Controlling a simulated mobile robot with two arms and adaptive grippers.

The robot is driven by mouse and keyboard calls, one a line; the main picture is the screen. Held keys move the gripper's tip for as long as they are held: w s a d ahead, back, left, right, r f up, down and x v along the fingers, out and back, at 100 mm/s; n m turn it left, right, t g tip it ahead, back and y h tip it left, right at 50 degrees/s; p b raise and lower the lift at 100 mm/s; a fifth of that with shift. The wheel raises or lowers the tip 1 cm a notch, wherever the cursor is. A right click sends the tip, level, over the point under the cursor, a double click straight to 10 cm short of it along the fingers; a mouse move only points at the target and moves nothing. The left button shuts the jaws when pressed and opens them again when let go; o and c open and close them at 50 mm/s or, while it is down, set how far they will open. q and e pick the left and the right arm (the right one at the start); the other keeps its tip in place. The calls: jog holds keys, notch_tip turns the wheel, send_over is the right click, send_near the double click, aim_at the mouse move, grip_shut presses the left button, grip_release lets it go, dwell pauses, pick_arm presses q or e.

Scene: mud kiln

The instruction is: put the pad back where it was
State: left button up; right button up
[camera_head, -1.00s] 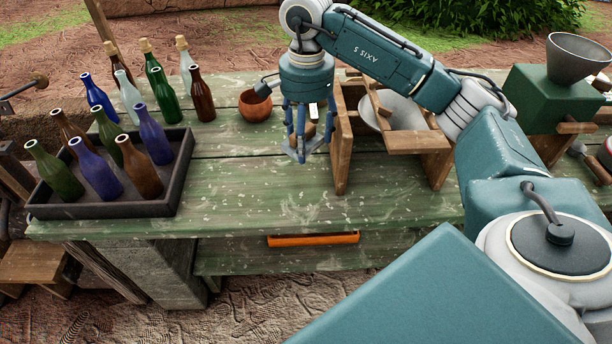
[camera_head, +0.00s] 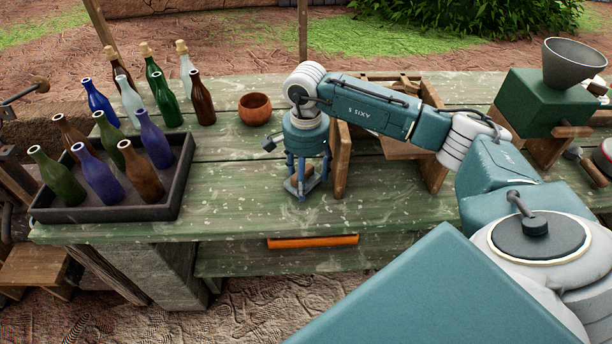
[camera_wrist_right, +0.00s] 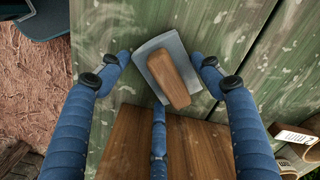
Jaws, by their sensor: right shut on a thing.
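The pad is a grey plate with a wooden block handle. In the right wrist view the pad (camera_wrist_right: 170,68) lies between my fingertips, over the green planks. My right gripper (camera_wrist_right: 163,72) is shut on it, with fingers at both sides and one below. In the head view my right gripper (camera_head: 303,182) is low over the front half of the green table (camera_head: 240,200), just left of the wooden rack (camera_head: 341,160). The pad shows partly there between the fingers; I cannot tell whether it touches the table. My left gripper is not in view.
A dark tray (camera_head: 112,208) of bottles stands at the left, with more bottles behind it. A copper-coloured bowl (camera_head: 255,108) is behind my gripper. A green grinder with a funnel (camera_head: 545,100) stands at the right. Planks between tray and gripper are clear.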

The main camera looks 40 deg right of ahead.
jog(key=shift+f, duration=0.1)
jog(key=shift+f+b, duration=0.1)
jog(key=shift+b, duration=0.2)
jog(key=o, duration=0.7)
jog(key=shift+o, duration=0.2)
jog(key=shift+r+p, duration=0.4)
jog(key=shift+r, duration=0.35)
notch_tip(320, 180, up, 11)
jog(key=b, duration=0.2)
